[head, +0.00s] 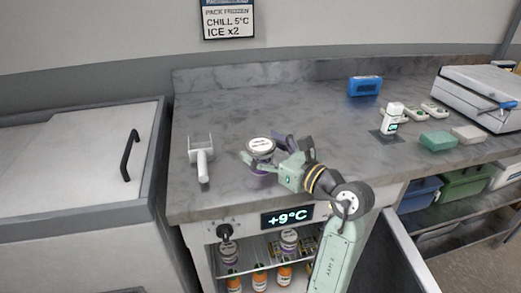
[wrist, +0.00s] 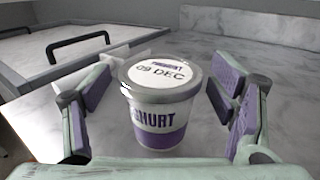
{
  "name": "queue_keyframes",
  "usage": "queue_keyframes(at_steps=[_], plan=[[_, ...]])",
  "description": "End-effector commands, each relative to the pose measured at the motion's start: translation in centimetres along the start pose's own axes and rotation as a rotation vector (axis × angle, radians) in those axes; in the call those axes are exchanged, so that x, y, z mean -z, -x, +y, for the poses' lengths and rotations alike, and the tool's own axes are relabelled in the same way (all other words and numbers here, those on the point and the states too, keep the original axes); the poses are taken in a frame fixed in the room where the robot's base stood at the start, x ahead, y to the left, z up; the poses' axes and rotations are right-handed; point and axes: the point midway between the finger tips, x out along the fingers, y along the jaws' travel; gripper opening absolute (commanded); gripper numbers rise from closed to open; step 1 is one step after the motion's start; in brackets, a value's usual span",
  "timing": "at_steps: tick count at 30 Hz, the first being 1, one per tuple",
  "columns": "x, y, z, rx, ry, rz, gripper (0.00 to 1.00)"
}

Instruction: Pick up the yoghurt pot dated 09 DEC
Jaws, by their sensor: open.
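The yoghurt pot (wrist: 158,115) stands upright on the worktop, white with a purple band, its lid printed "09 DEC" in the wrist view. In the head view the same pot (head: 260,146) is partly hidden by my gripper (head: 262,158). My gripper (wrist: 165,110) is open, with one purple-padded finger on each side of the pot. In the wrist view a gap shows between the pot and each finger.
A white-handled tool (head: 201,165) lies left of the pot. Below, an open fridge compartment holds more pots (head: 289,240) and orange-labelled bottles (head: 260,277).

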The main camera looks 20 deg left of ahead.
Motion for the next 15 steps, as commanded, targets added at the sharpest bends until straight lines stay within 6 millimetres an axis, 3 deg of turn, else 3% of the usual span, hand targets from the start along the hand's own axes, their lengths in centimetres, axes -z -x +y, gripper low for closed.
queue_keyframes(at_steps=[9, 15], plan=[[0.08, -0.73, 0.0, 0.001, 0.001, 0.0, 0.78], [0.06, -0.71, 0.0, 0.001, 0.001, 0.0, 0.64]])
